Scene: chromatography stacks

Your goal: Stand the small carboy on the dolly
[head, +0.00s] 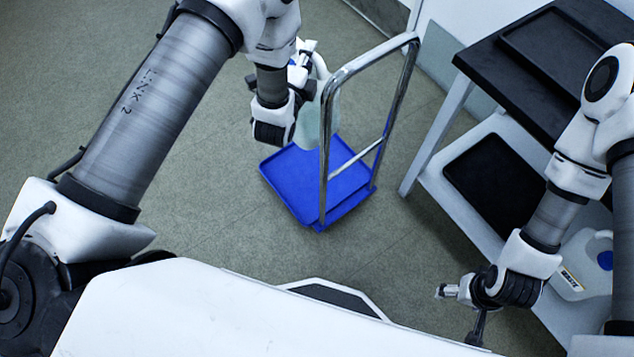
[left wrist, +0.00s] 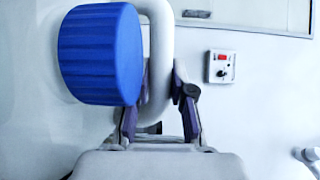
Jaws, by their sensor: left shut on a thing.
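The small carboy (head: 325,103) is pale and translucent, partly hidden behind my left arm and the dolly's handle rail. My left gripper (head: 303,72) is shut on its handle. In the left wrist view, the white handle (left wrist: 160,65) lies between the fingers of the left gripper (left wrist: 158,108), beside the carboy's big blue cap (left wrist: 100,55). The dolly (head: 338,190) has a blue deck and a chrome push handle. The carboy looks upright over the deck's far part; I cannot tell whether it touches. My right gripper (head: 460,315) looks open and empty, near the lower right.
A white-legged cart stands at right with a black top (head: 500,60) and a black tray on its lower shelf (head: 425,165). Another white jug with a blue cap (head: 575,283) is on the lower shelf, partly behind my right arm. Floor left of the dolly is clear.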

